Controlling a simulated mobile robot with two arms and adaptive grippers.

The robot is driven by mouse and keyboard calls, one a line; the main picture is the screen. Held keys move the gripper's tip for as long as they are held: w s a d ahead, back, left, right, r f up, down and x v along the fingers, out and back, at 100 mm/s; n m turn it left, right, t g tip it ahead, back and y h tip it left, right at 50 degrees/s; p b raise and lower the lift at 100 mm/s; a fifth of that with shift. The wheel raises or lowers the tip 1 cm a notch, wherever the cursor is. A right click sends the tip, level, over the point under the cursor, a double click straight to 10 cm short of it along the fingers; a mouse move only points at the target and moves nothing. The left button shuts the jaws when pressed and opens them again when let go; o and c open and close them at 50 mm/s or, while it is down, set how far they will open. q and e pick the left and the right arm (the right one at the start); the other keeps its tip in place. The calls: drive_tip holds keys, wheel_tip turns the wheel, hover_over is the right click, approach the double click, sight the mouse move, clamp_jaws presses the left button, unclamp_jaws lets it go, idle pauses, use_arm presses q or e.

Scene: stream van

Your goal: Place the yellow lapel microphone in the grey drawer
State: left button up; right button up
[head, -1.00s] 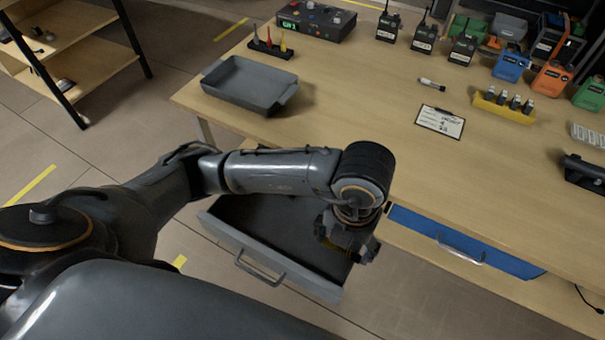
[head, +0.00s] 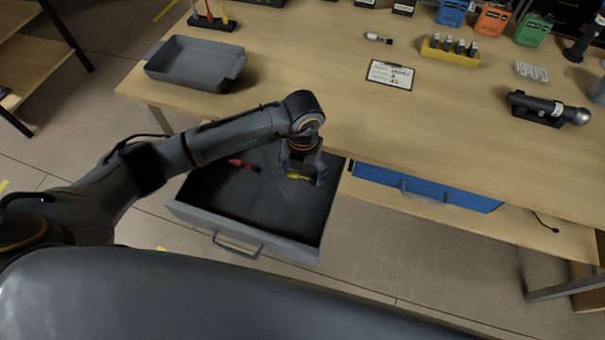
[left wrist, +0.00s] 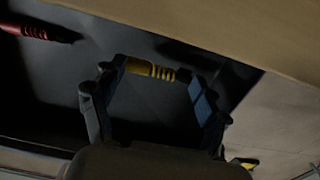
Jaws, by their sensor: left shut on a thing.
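The yellow lapel microphone (head: 298,177) is between the fingers of my left gripper (head: 304,182), low inside the right side of the open grey drawer (head: 270,205). In the left wrist view the yellow microphone (left wrist: 150,69) lies across between the two fingers (left wrist: 155,80), with the dark drawer floor (left wrist: 60,92) behind it. The gripper is shut on it. I cannot tell whether the microphone touches the drawer floor. My right gripper is not in view.
A red microphone (head: 243,164) lies in the drawer, left of the gripper. A shut blue drawer (head: 425,187) is to the right. Above, the table holds a grey tray (head: 195,62), a clipboard (head: 390,74) and a yellow battery holder (head: 450,52). The tabletop edge overhangs the drawer's back.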

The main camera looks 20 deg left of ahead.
sight(303, 177)
use_arm(q)
drive_tip(key=shift+f, duration=0.95)
drive_tip(key=shift+f, duration=0.2)
drive_tip(key=o, duration=1)
drive_tip(key=shift+r, duration=0.1)
wheel_tip(303, 177, up, 12)
drive_tip(key=shift+s+r+b, duration=0.1)
drive_tip(key=shift+b, duration=0.35)
